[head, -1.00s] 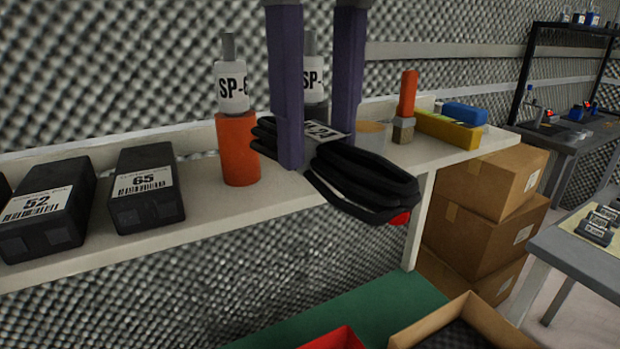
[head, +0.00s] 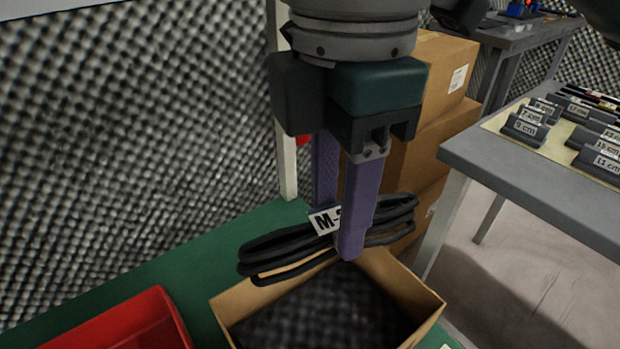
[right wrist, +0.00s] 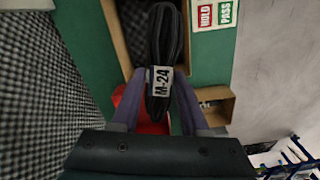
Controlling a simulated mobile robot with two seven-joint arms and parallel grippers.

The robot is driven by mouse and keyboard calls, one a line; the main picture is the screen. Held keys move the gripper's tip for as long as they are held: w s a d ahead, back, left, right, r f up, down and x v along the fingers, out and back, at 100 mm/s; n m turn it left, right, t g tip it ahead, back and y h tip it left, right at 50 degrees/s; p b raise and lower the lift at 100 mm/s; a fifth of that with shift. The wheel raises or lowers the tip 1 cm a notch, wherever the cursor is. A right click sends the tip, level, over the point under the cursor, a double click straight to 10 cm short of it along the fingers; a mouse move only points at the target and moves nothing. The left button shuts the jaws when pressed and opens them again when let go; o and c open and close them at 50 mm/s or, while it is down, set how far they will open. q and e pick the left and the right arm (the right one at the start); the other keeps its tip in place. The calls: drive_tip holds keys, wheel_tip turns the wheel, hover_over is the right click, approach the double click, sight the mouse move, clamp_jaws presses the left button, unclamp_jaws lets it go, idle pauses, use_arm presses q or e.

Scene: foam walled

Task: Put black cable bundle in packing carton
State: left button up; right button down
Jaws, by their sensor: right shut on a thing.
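The black cable bundle (head: 285,248) has a white label and is pinched at its middle by my right gripper (head: 338,225), whose purple fingers are shut on it. In the head view it appears above the back edge of the open packing carton (head: 400,285), which has a dark textured bottom. In the right wrist view the bundle (right wrist: 164,45) hangs between the fingers (right wrist: 158,100), its label reading M-24, and it overlaps the carton (right wrist: 118,45). It looks held above the carton, not resting in it. My left gripper is out of view.
A red bin (head: 125,325) stands left of the carton on the green surface (head: 215,250). Brown closed boxes (head: 435,125) are stacked behind. A grey table (head: 540,180) with labelled blocks is at right. The right wrist view shows a HOLD/PASS card (right wrist: 215,14) and a small open box (right wrist: 213,105).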

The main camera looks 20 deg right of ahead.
sight(331, 260)
drive_tip(key=f+n, duration=0.1)
drive_tip(key=f+n+b, duration=0.1)
drive_tip(key=f, duration=0.1)
drive_tip(key=s+f+b, duration=0.1)
drive_tip(key=f, duration=0.1)
drive_tip(key=shift+a+f+n, duration=0.15)
drive_tip(key=shift+a+n, duration=0.15)
drive_tip(key=shift+n, duration=0.1)
wheel_tip(331, 260, down, 20)
drive_tip(key=b, duration=0.7)
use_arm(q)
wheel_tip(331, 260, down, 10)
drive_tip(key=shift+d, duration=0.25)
use_arm(e)
drive_tip(key=shift+w+r, duration=0.1)
drive_tip(key=shift+r, duration=0.1)
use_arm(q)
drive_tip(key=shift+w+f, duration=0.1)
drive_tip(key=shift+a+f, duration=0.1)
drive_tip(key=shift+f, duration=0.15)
use_arm(e)
drive_tip(key=shift+f, duration=0.5)
drive_tip(key=shift+f, duration=0.1)
drive_tip(key=shift+c, duration=2.1)
unclamp_jaws()
